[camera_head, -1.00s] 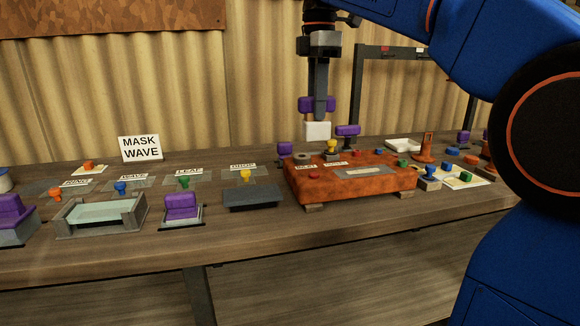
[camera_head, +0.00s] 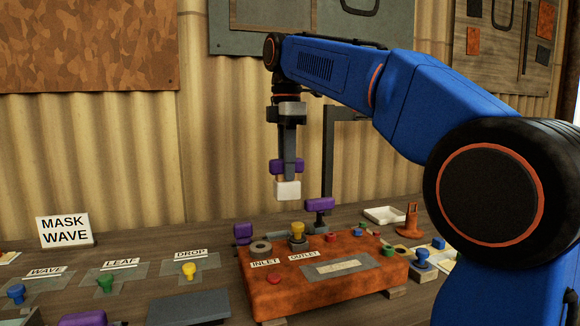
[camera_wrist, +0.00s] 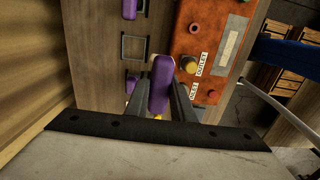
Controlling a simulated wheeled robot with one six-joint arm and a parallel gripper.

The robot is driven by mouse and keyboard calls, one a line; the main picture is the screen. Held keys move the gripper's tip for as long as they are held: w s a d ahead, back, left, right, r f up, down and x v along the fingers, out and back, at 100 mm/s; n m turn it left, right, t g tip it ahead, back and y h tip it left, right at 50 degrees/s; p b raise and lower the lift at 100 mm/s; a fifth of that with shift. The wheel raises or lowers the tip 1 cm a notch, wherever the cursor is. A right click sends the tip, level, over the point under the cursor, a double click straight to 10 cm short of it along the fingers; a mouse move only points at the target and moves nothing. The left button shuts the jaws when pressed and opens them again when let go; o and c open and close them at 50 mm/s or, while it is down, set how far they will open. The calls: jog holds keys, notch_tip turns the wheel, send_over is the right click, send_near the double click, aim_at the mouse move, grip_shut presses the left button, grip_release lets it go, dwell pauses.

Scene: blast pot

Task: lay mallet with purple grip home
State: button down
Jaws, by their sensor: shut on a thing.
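My gripper (camera_head: 288,172) is shut on the purple grip (camera_head: 277,167) of a mallet and holds it in the air, behind and above the orange block. The mallet's white head (camera_head: 288,190) hangs below the fingers, clear of the bench. In the wrist view the purple grip (camera_wrist: 160,84) lies between my two fingers; the head is mostly hidden there. I cannot tell which spot is the mallet's home.
The orange block (camera_head: 325,283) carries INLET and OUTLET labels and a yellow knob (camera_head: 297,232). Purple-topped pieces stand behind it, one left (camera_head: 243,232) and one taller (camera_head: 320,205). A white tray (camera_head: 384,215) lies back right. Labelled pads with colored knobs lie left.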

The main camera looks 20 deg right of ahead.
jog(key=w+f, duration=0.8)
jog(key=shift+d+f, duration=0.3)
jog(key=shift+f, duration=0.1)
jog(key=shift+f, duration=0.15)
jog(key=shift+f, duration=2.05)
jog(key=shift+f, duration=0.4)
jog(key=shift+f, duration=0.3)
jog(key=shift+f, duration=0.8)
jog(key=c, duration=1.4)
grip_release()
jog(key=shift+c, duration=0.2)
